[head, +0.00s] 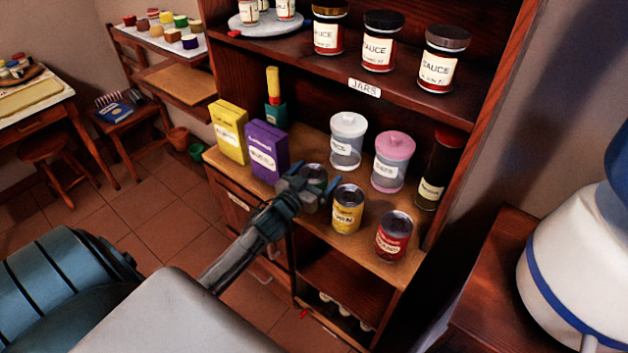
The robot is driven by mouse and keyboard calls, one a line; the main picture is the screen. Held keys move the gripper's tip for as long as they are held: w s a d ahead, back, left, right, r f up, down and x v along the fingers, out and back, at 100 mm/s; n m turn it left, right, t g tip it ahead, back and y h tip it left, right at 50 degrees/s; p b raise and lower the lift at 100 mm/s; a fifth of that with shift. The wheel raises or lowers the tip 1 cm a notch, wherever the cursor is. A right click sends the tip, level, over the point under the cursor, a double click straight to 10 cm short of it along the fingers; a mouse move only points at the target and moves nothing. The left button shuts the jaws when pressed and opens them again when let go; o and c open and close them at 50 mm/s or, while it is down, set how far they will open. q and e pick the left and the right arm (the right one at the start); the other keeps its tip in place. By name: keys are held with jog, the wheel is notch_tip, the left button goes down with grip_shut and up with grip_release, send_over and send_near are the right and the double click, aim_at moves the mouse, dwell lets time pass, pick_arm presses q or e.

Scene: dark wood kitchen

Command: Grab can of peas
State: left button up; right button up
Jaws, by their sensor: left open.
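A can with a grey metal lid and a hint of green (314,172) stands on the cupboard's middle shelf, mostly hidden behind my left gripper; its label cannot be read. My left gripper (317,187) is open right in front of this can. I cannot tell whether the fingers touch it. A yellow can (347,210), its label seeming to read corn, stands just right of the gripper. A red can (393,237) stands further right. My right gripper is not in view.
A yellow box (229,131) and a purple box (268,150) stand left of the gripper. A clear jar with a white lid (347,141), a pink-lidded jar (391,162) and a dark bottle (440,172) stand behind the cans. Sauce jars (381,42) line the shelf above.

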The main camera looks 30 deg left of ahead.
pick_arm(q)
jog(key=shift+w, duration=0.3)
jog(key=c, duration=1.4)
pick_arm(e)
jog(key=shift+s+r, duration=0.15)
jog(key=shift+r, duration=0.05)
